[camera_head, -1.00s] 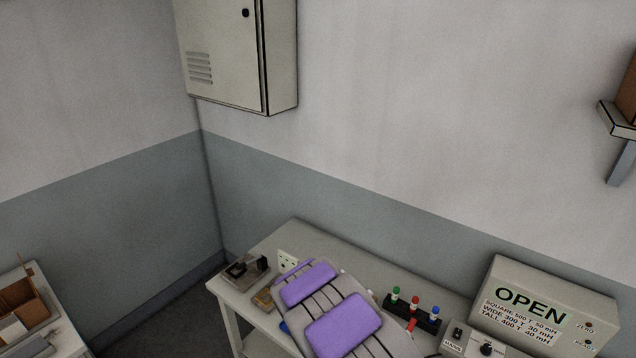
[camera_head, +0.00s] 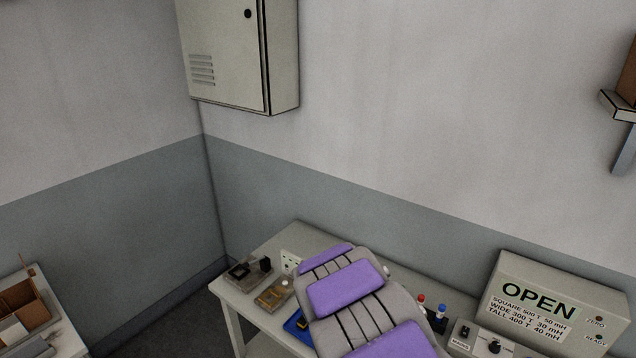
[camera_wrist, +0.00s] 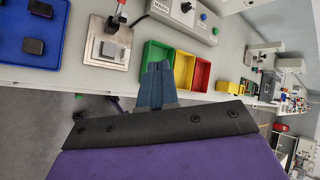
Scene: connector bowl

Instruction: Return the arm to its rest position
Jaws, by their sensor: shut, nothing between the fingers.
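My arm (camera_head: 352,300), grey with purple pads, reaches over the workbench in the head view. The end of the arm is not visible there. In the wrist view my gripper (camera_wrist: 156,84) shows as two blue-grey fingers close together, with nothing between them. The fingers point toward the green, yellow and red bins (camera_wrist: 189,68) and overlap them in the picture. I cannot tell whether they touch them.
The bench (camera_head: 262,247) holds a grey OPEN box (camera_head: 550,300) at right and a blue tray (camera_head: 297,329) beside my arm. The wrist view shows a metal plate with a dark block (camera_wrist: 106,45) and a control box (camera_wrist: 186,14). A cabinet (camera_head: 235,55) hangs above.

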